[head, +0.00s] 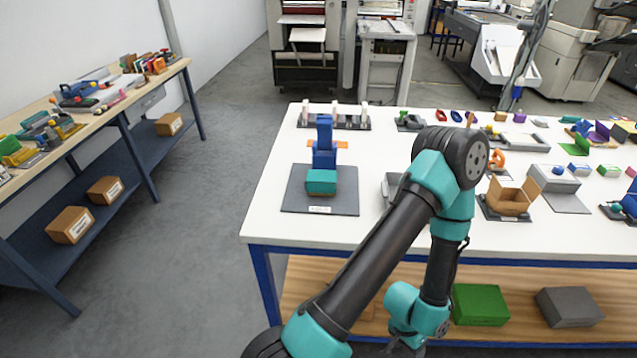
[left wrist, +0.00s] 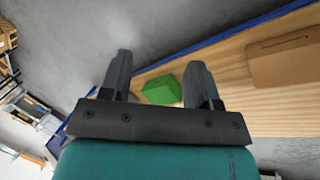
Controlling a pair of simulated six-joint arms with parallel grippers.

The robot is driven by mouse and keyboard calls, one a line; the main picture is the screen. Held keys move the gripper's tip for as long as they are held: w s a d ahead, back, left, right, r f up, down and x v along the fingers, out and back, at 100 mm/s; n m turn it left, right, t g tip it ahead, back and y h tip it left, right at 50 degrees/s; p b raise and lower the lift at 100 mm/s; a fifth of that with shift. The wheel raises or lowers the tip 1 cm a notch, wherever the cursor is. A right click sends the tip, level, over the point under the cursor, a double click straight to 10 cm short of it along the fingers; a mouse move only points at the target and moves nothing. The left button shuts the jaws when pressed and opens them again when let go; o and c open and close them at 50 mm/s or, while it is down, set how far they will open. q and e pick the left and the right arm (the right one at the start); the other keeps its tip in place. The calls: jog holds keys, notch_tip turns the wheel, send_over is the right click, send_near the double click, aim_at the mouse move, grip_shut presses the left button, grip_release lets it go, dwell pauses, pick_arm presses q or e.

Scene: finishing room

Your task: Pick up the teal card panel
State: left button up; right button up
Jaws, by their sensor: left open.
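A small teal piece (head: 321,182) with a brown lower edge sits at the front of a blue upright fixture (head: 324,150) on a dark grey mat (head: 340,203), at the left end of the white table. It is the most likely teal card panel, but its thin shape cannot be made out. My left gripper (left wrist: 160,66) is open and empty in the left wrist view, with its two fingers apart. The teal piece does not show there. In the head view my left arm bends down in front of the table, and its fingers cannot be made out. My right gripper is not in view.
The white table (head: 275,215) holds a grey tray (head: 391,186), an open brown box (head: 510,198) and many small items to the right. A green box (head: 480,305), also in the left wrist view (left wrist: 160,90), lies on the lower shelf. A workbench stands left, across clear floor.

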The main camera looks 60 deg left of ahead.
pick_arm(q)
jog(key=o, duration=0.8)
jog(key=shift+c, duration=0.2)
jog(key=shift+w, duration=0.1)
